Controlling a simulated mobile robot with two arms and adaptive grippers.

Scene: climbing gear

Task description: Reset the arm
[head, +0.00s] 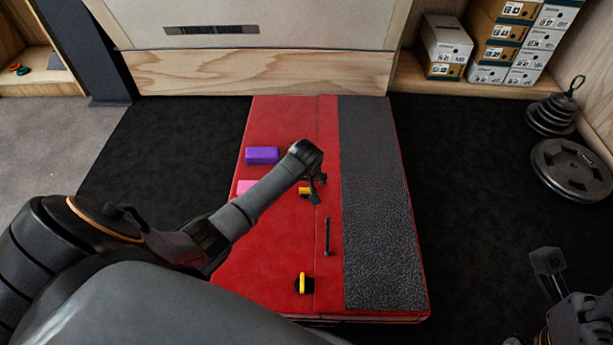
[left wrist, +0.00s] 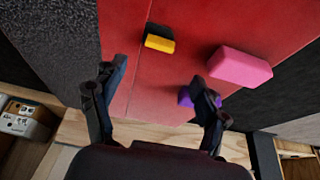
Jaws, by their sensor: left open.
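My left arm reaches in from the left over the red crash pad (head: 270,120). Its gripper (head: 316,190) is open and empty above the middle of the pad. In the left wrist view the two fingers stand apart (left wrist: 155,82) with nothing between them. A purple block (head: 262,155) and a pink block (head: 245,187), partly hidden by my arm, lie on the pad. The pink block also shows in the left wrist view (left wrist: 240,67). A yellow and black item (head: 304,191) lies close by the gripper. My right arm shows only in part at the lower right.
A second yellow and black item (head: 303,284) and a thin black bar (head: 327,236) lie on the pad. A dark textured strip (head: 380,200) runs along its right side. Weight plates (head: 570,170) and shoe boxes (head: 495,40) stand at the right.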

